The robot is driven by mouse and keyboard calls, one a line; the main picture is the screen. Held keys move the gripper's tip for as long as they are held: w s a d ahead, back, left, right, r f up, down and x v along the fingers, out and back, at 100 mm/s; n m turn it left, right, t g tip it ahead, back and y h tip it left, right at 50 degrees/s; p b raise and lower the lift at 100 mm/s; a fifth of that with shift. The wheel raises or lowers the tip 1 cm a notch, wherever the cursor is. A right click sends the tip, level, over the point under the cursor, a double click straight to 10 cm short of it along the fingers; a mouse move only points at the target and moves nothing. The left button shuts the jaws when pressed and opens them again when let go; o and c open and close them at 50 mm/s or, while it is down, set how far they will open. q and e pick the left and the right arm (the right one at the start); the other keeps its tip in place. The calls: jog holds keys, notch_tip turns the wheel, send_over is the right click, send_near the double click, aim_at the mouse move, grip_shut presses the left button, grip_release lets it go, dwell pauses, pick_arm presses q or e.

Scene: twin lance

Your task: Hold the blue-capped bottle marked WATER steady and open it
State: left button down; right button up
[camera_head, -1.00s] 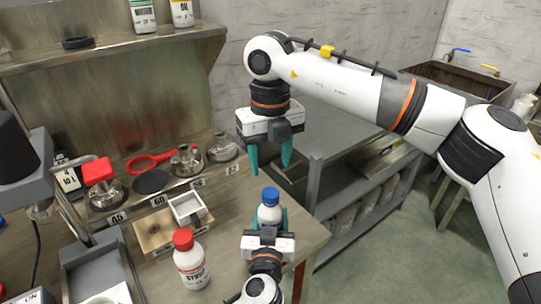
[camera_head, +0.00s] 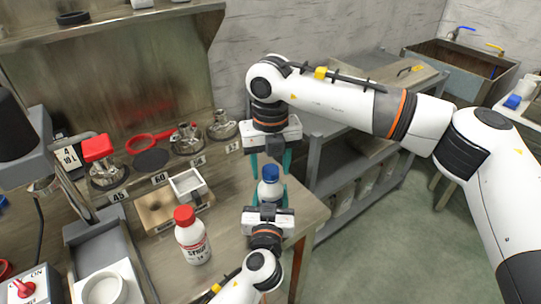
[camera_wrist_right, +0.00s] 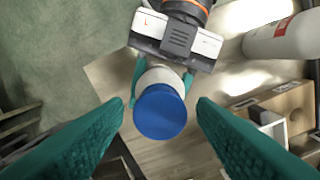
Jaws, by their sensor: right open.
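The blue-capped bottle (camera_head: 269,189) stands upright near the bench's front right corner; its label cannot be read. Its blue cap (camera_wrist_right: 160,111) faces my right wrist camera and is still on. My left gripper (camera_head: 268,200) has its teal fingers on both sides of the white bottle body, closed on it, and also shows in the right wrist view (camera_wrist_right: 163,82). My right gripper (camera_head: 270,170) points down over the bottle, open, with one finger on each side of the cap. In the right wrist view (camera_wrist_right: 160,104) gaps show between both fingers and the cap.
A red-capped bottle marked SYRUP (camera_head: 192,238) stands to the left of my left gripper. A grey shelf unit (camera_head: 345,150) stands beyond the bench's right edge.

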jog(key=c, duration=1.1)
jog(key=n, duration=1)
jog(key=shift+r, duration=0.25)
jog(key=shift+r, duration=0.9)
jog(key=shift+r, duration=0.15)
